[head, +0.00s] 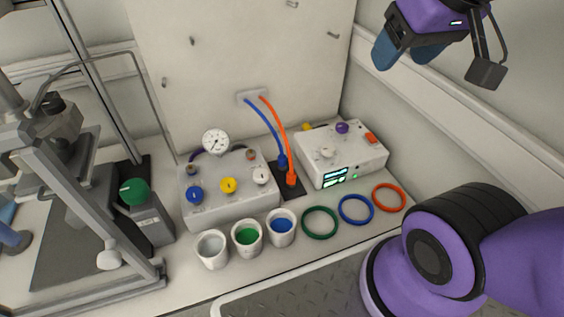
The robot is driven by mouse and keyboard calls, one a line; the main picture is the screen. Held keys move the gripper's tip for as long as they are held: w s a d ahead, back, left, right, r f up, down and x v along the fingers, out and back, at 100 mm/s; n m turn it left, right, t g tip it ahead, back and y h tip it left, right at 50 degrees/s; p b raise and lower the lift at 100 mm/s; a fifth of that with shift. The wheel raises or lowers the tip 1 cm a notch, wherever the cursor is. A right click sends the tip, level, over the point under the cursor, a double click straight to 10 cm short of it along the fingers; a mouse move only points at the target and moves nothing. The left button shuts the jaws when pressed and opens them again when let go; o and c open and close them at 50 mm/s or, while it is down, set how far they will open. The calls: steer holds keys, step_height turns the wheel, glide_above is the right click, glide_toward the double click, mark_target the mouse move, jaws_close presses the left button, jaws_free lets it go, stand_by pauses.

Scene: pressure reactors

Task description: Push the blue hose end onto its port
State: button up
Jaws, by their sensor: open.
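The blue hose (263,119) hangs in an arc from a pale wall plate. Its blue end (282,162) is down at a small dark pad (292,193) on the bench, beside the orange hose's end (291,180). I cannot tell whether the blue end is seated on anything, and I cannot make out its port clearly. My gripper (407,55) is at the upper right, open and empty, high above the bench and well away from the hose.
A valve box (228,201) with a gauge stands left of the hoses, a white instrument (341,153) right. Several cups and a green ring (320,222), blue ring (356,209) and orange ring (389,198) lie in front. A metal stand (75,205) fills the left.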

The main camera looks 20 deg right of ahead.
steer(key=w+a+f+m+g, duration=0.15)
steer(key=w+f, duration=0.25)
steer(key=w, duration=0.8)
steer(key=m+g, duration=0.3)
steer(key=g, duration=0.1)
glide_above(283, 157)
step_height(283, 157, down, 32)
steer(key=shift+w+d+r, duration=0.1)
steer(key=shift+r, duration=0.05)
steer(key=shift+f, duration=0.4)
steer(key=shift+f, duration=2.8)
steer(key=shift+f, duration=0.1)
